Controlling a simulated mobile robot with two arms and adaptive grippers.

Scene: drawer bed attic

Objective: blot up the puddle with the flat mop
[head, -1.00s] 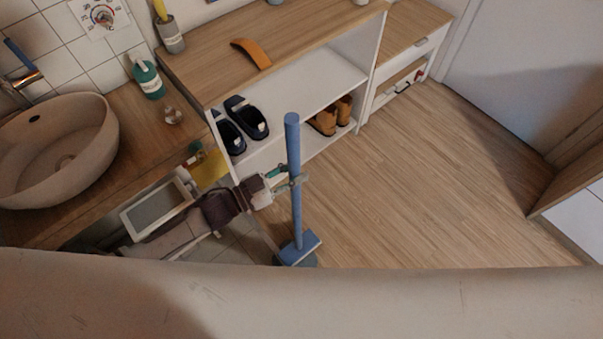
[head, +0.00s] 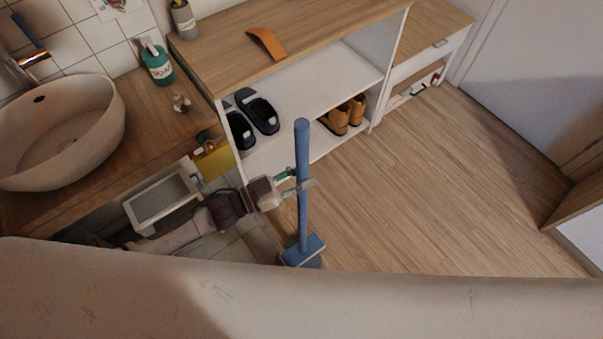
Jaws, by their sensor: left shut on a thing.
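The flat mop has a blue upright handle (head: 302,220) and a blue rectangular head (head: 302,250) at floor level, near the edge of my own body. My left gripper (head: 303,185) comes in from the left and is shut on the handle around its middle. The mop stands nearly upright. A grey-blue patch shows beside and under the mop head; I cannot tell whether it is the puddle or the mop's pad. My right gripper is not in view.
A shelf unit (head: 320,85) with dark slippers (head: 262,112) and brown shoes (head: 342,116) stands behind the mop. A counter with a round basin (head: 60,135) and a soap bottle (head: 158,65) is at the left. Wooden floor (head: 440,170) lies clear to the right.

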